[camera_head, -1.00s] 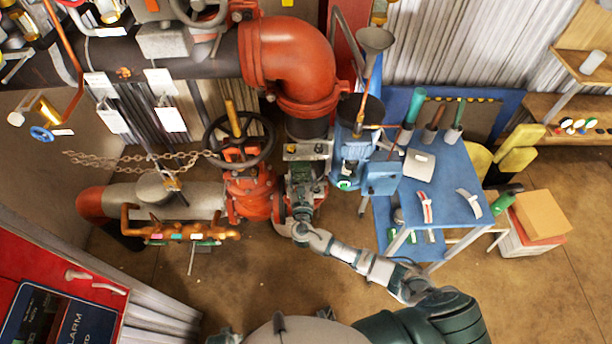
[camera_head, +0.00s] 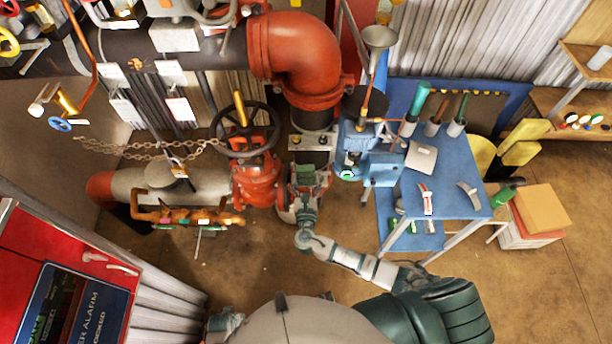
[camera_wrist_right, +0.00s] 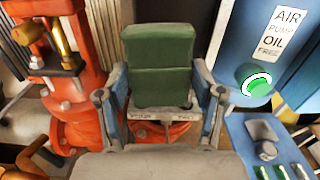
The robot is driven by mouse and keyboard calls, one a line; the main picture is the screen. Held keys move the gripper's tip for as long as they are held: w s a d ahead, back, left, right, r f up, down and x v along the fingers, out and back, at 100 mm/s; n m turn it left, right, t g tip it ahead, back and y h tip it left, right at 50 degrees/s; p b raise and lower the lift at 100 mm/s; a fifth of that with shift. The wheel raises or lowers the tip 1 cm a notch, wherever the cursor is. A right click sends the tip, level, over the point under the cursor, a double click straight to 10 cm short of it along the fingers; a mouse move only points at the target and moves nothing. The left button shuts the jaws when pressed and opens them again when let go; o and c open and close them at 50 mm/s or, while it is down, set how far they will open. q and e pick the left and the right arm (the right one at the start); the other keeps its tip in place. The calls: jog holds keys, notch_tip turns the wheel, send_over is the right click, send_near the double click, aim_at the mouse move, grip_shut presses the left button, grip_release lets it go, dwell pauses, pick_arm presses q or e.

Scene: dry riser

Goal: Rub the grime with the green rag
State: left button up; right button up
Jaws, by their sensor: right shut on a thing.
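The green rag (camera_wrist_right: 160,75) is a folded, block-shaped pad, seen close up in the right wrist view. My right gripper (camera_wrist_right: 160,97) is shut on it, with one finger at each side. In the head view the right gripper (camera_head: 304,188) holds the green rag (camera_head: 306,173) in front of the vertical pipe, below its grey flange and right of the red valve (camera_head: 257,178). I cannot make out the grime; the rag and gripper cover part of the pipework behind. Whether the rag touches a surface is unclear.
A blue table (camera_head: 450,180) with tools stands to the right, beside a blue pump unit (camera_head: 382,168). A black handwheel (camera_head: 245,133) and a chain (camera_head: 150,148) are to the left. A red alarm panel (camera_head: 40,235) is at lower left. Floor (camera_head: 250,260) below the pipework is clear.

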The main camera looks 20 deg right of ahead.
jog(key=shift+s, duration=0.1)
jog(key=shift+p+v, duration=0.6)
jog(key=shift+v, duration=0.8)
